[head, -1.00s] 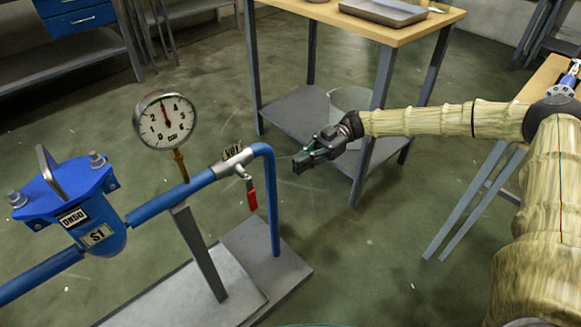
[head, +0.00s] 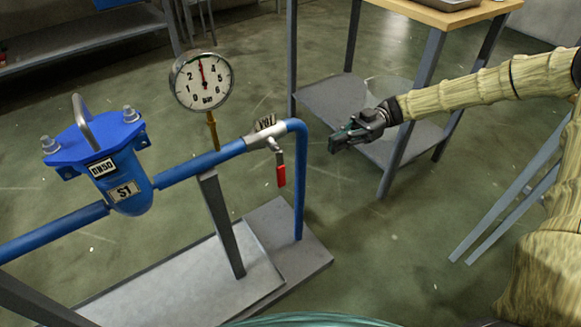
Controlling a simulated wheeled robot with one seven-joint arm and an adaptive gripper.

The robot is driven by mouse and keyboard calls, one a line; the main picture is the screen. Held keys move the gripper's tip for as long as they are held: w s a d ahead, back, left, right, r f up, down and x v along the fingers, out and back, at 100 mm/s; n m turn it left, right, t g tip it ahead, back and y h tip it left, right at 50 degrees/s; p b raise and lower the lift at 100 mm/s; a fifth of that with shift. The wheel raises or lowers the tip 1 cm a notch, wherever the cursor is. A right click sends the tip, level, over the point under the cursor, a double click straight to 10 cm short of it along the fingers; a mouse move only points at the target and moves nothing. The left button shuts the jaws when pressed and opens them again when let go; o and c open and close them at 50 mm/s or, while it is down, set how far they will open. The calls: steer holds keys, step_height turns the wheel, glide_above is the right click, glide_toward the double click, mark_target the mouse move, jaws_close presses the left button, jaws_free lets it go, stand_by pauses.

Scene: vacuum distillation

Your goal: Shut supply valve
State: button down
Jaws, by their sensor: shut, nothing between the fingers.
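The supply valve (head: 268,142) sits on the blue pipe (head: 201,164), close to the bend at its right end. Its red lever (head: 281,176) hangs down from the valve body, across the line of the pipe. A small tag (head: 264,122) stands on top of the valve. My gripper (head: 334,146) is to the right of the valve and the pipe bend, apart from both. Its fingers are shut and hold nothing. Nothing hides the lever.
A round pressure gauge (head: 202,82) rises from the pipe left of the valve. A blue strainer (head: 106,156) marked S1 is farther left. A grey base plate (head: 276,235) lies below. A wooden-topped table (head: 447,14) stands behind my gripper. Open floor lies right of the pipe.

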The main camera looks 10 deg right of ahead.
steer(key=shift+d+r, duration=0.1)
steer(key=shift+d, duration=0.05)
steer(key=b, duration=0.5)
glide_toward(281, 169)
steer(key=a+f, duration=0.2)
steer(key=a, duration=0.2)
steer(key=shift+s+a, duration=0.6)
steer(key=shift+a, duration=0.2)
steer(key=shift+a, duration=0.1)
steer(key=shift+s+a+f, duration=0.15)
steer(key=shift+a, duration=0.2)
steer(key=shift+s, duration=0.1)
